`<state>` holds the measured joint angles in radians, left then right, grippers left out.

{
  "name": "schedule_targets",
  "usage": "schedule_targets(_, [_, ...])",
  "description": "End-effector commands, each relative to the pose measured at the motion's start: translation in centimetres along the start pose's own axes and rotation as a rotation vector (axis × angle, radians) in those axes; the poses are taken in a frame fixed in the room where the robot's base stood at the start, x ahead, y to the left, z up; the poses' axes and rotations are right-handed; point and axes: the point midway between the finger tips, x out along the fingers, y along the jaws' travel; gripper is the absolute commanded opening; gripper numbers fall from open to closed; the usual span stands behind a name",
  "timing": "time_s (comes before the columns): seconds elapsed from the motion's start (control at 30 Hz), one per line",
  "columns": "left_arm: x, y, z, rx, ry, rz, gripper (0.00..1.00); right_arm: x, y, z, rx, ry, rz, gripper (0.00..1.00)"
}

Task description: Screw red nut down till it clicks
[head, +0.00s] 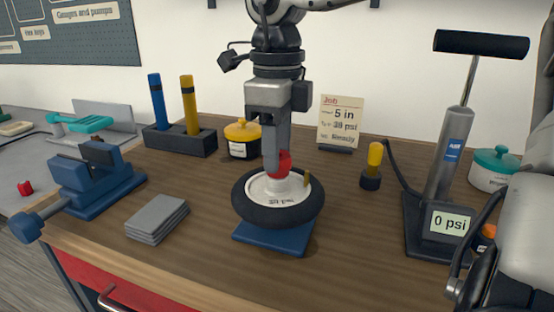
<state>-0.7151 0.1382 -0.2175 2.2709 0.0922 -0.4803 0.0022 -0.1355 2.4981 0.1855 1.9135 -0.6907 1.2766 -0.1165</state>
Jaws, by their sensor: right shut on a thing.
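A small wheel with a black tyre (250,212) and a pale hub (265,187) lies flat on a blue base plate (270,236) in the middle of the bench. The red nut (284,163) is at the top of the hub's centre. My right gripper (277,160) comes down from above and is shut on the red nut. Its fingers hide part of the nut, and I cannot see the thread or how the nut seats. A short brass-coloured valve stem (307,179) stands up on the wheel's right side. My left gripper is not in view.
A pump (443,165) with a gauge reading 0 psi (450,222) stands at right. A blue vise (95,180), grey pads (157,217) and a marker holder (180,140) are at left. Yellow pot (243,139), job card (341,120) and yellow-handled tool (373,165) stand behind the wheel.

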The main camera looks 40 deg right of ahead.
Motion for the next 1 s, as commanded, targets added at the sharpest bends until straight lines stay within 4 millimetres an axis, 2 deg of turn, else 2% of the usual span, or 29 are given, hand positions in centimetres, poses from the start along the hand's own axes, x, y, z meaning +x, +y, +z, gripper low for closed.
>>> schedule_targets(0.1, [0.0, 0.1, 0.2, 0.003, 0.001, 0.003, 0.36, 0.0, 0.1, -0.1, 0.085, 0.004, 0.001, 0.15])
schedule_targets(0.3, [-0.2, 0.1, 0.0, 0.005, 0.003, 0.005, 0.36, -0.1, 0.1, -0.1, 0.089, 0.005, 0.002, 0.15])
schedule_targets(0.33, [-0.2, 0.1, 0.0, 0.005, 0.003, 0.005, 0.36, -0.1, 0.1, -0.1, 0.089, 0.005, 0.002, 0.42])
schedule_targets(0.4, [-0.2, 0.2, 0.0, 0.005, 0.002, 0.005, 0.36, -0.1, 0.1, -0.1, 0.088, 0.004, 0.002, 0.62])
schedule_targets(0.83, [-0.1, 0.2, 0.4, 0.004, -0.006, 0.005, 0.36, -0.2, 0.0, 0.0, 0.086, 0.001, 0.001, 0.62])
schedule_targets(1.0, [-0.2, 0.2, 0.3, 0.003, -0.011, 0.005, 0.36, -1.9, 0.0, 0.0, 0.087, -0.002, -0.002, 0.62])
